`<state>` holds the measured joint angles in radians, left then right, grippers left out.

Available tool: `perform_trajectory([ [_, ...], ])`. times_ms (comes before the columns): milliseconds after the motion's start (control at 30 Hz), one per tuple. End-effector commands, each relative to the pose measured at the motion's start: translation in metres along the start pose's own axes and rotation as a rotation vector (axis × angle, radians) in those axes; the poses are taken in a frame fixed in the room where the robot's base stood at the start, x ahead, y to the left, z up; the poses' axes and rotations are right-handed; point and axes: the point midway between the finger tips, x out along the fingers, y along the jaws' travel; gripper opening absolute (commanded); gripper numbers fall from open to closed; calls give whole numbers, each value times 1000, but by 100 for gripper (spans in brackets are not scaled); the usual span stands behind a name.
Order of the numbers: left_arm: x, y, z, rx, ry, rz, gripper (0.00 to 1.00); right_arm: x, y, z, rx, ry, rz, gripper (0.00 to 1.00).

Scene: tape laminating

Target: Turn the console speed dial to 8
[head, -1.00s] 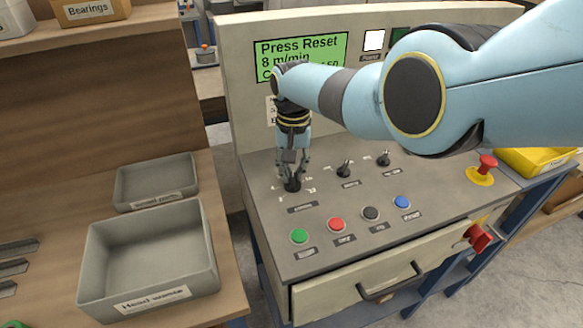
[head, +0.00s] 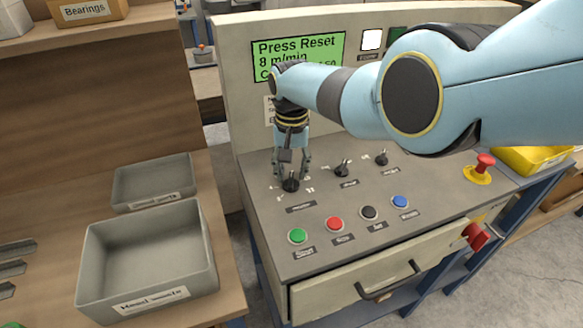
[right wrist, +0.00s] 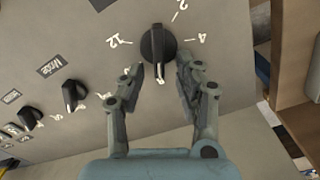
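The speed dial (head: 291,182) is a black knob at the left of the console top; the right wrist view shows it (right wrist: 157,45) with a white line on its lower end and marks 2, 4 and 12 around it. The mark it points at is hard to read. My right gripper (head: 292,168) is just above the dial, its fingers (right wrist: 155,90) spread on either side and apart from the knob. The console screen (head: 298,52) reads "Press Reset" and "8 m/min"; my right arm covers part of the lower line. My left gripper is not in view.
Two more black knobs (head: 343,170) (head: 381,158) sit to the right. Green (head: 298,236), red (head: 334,224), black (head: 370,213) and blue (head: 400,202) buttons line the front. A red emergency button (head: 485,163) is at the right. A grey bin (head: 150,262) stands left.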

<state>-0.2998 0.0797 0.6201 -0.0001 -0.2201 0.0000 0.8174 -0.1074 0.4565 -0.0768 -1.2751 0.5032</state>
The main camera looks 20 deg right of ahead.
Motion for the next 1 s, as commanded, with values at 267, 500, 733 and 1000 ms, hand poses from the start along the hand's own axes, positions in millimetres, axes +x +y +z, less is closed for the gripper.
perform_trajectory([
  [267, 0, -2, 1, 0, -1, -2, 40, -8, -1, 0, -1, 0, 0, 34],
  [500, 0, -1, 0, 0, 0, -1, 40, -45, -1, -1, 0, 4, -2, 34],
  [733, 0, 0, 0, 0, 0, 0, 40, -94, 0, 0, 1, 3, -1, 34],
  [1000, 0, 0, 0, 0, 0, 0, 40, -119, 0, 0, 0, 0, 0, 34],
])
